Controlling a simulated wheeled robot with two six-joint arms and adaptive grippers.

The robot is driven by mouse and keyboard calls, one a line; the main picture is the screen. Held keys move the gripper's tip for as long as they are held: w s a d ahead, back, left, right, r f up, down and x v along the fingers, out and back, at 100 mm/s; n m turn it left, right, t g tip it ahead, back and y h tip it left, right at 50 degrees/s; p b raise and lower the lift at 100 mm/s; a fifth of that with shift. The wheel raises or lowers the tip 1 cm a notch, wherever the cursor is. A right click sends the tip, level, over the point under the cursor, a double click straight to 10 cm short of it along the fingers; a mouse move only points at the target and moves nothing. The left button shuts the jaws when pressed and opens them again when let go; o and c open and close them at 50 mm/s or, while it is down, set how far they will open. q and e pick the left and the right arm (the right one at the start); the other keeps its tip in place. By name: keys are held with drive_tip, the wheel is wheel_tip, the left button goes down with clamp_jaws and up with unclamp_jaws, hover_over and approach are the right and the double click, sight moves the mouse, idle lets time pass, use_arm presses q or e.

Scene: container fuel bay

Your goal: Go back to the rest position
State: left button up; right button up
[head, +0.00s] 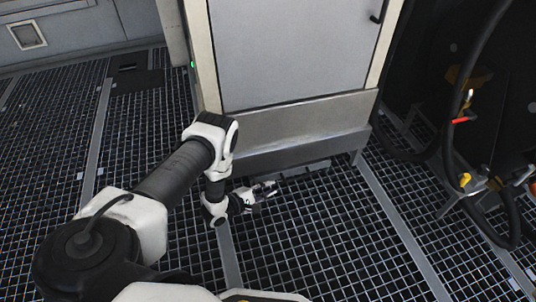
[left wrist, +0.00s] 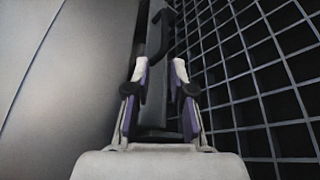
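My left arm comes in from the lower left of the head view. Its gripper (head: 268,189) is low over the grated floor, close in front of the metal base of the grey cabinet (head: 285,50), and points to the right. In the left wrist view the two fingers of the left gripper (left wrist: 163,68) stand apart, with purple inner sides. A dark grey strip shows between them; it looks like part of the background beyond, and I see nothing clearly held. My right gripper is in neither view.
The grated floor (head: 330,240) is clear in front of the cabinet. At the right, black hoses (head: 447,150) hang by dark equipment with yellow parts (head: 465,180). A grey wall panel (head: 60,35) stands at the back left.

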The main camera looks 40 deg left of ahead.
use_arm(q)
drive_tip(key=shift+r, duration=0.1)
idle(0.4)
drive_tip(key=w+d+r+m+g+p, duration=0.25)
drive_tip(key=d+r+p, duration=0.8)
drive_tip(key=r, duration=0.65)
drive_tip(key=s+m+g+y, duration=0.5)
drive_tip(key=s+m+g, duration=1.05)
drive_tip(key=s, duration=1.45)
wheel_tip(320, 180, up, 37)
drive_tip(key=m+t+p, duration=0.2)
drive_tip(key=t+p, duration=0.1)
drive_tip(key=p, duration=3.5)
drive_tip(key=shift+w+a, duration=0.35)
drive_tip(key=shift+w, duration=0.05)
